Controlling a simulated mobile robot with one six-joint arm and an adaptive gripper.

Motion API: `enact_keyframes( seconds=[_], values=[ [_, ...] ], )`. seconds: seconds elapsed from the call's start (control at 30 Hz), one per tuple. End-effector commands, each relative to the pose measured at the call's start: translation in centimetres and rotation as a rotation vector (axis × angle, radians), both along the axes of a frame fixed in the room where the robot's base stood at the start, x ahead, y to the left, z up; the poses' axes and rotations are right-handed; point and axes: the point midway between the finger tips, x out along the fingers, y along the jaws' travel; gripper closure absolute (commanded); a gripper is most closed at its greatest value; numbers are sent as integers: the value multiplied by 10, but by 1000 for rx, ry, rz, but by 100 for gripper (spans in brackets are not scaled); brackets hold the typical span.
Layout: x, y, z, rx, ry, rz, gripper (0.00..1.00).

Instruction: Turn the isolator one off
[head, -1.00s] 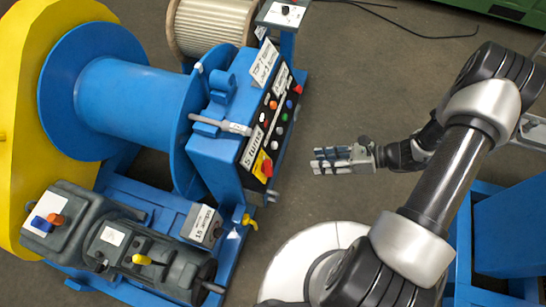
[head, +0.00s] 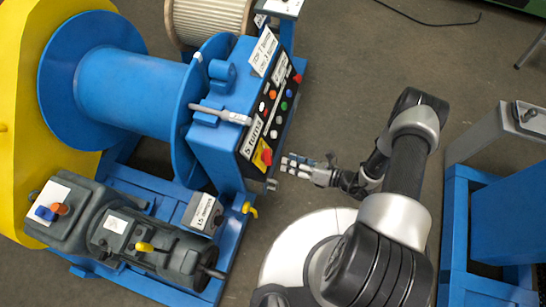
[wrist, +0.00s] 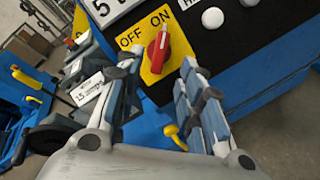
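The isolator is a red rotary handle (wrist: 157,52) on a yellow plate (wrist: 177,67) marked OFF on the left and ON on the right. In the wrist view the handle stands roughly upright, its upper end leaning toward ON. The red handle also shows in the head view (head: 267,156), at the lower end of the black control panel. My gripper (wrist: 160,90) is open and empty. Its fingers stand on both sides of the handle in the picture, apparently short of it. In the head view my gripper (head: 284,164) is just right of the panel.
The blue winch drum (head: 130,95) and its yellow guard (head: 20,90) fill the left. White buttons (wrist: 212,18) sit beside the isolator. A yellow lever (head: 249,209) projects below the panel. A blue stand (head: 510,215) is at right.

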Motion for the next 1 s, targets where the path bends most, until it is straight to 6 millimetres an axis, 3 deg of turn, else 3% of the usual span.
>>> enact_keyframes(
  seconds=[0.2,0.4,0.83,1.0],
  values=[
    [20,40,-15,0,1,7,65],
    [34,61,-22,0,0,3,65],
    [38,68,-24,0,0,0,66],
    [38,68,-24,0,0,0,77]
  ],
)
